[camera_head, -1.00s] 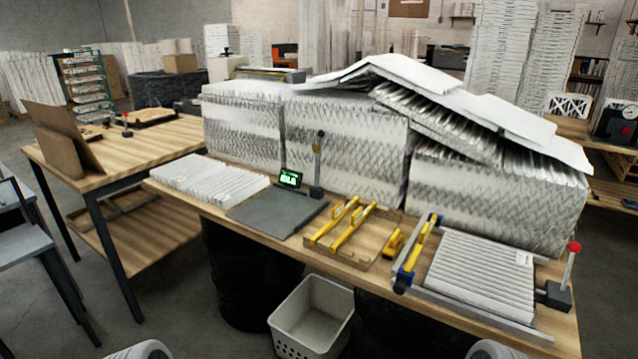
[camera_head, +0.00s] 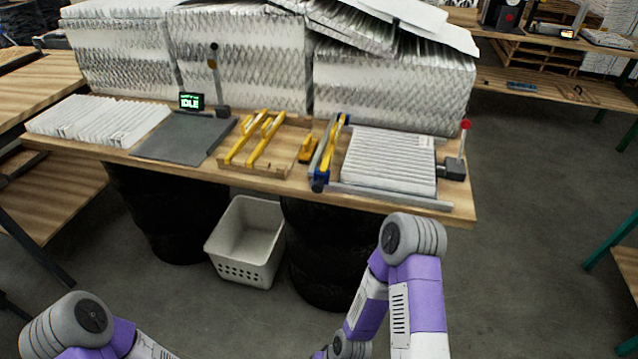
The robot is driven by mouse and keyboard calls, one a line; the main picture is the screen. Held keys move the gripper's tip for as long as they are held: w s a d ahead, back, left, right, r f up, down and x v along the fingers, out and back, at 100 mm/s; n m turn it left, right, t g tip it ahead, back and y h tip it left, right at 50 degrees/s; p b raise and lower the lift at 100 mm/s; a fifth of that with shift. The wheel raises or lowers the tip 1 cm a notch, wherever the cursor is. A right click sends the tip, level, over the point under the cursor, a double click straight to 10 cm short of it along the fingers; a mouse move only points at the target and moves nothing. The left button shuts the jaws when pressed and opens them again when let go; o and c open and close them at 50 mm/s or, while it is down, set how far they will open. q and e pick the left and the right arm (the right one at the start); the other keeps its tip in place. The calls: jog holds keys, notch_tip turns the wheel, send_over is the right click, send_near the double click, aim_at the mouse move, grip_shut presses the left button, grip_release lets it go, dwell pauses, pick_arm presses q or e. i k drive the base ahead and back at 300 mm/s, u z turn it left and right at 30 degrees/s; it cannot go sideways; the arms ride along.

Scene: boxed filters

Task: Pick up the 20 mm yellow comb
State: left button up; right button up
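Two long yellow combs lie side by side in a shallow wooden tray on the workbench, a left one (camera_head: 242,142) and a right one (camera_head: 265,141). Another long yellow bar (camera_head: 332,143) sits in a blue-ended holder (camera_head: 319,183) just right of the tray. A short yellow piece (camera_head: 308,150) lies between the tray and that holder. No size markings are readable, so I cannot tell which is 20 mm. My arms show at the bottom, below and apart from the bench; neither gripper is in view.
The workbench (camera_head: 122,155) also holds a pleated filter (camera_head: 389,160) in a metal frame, a red-knobbed lever (camera_head: 466,126), a dark plate (camera_head: 170,137) and an IDLE display (camera_head: 191,101). Tall filter stacks (camera_head: 245,62) block the back. A white basket (camera_head: 247,240) stands below the front edge.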

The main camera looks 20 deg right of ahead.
aim_at(336, 129)
jog(key=k, duration=0.5)
jog(key=z, duration=1.2)
jog(key=i, duration=1.05)
jog(key=u, duration=1.25)
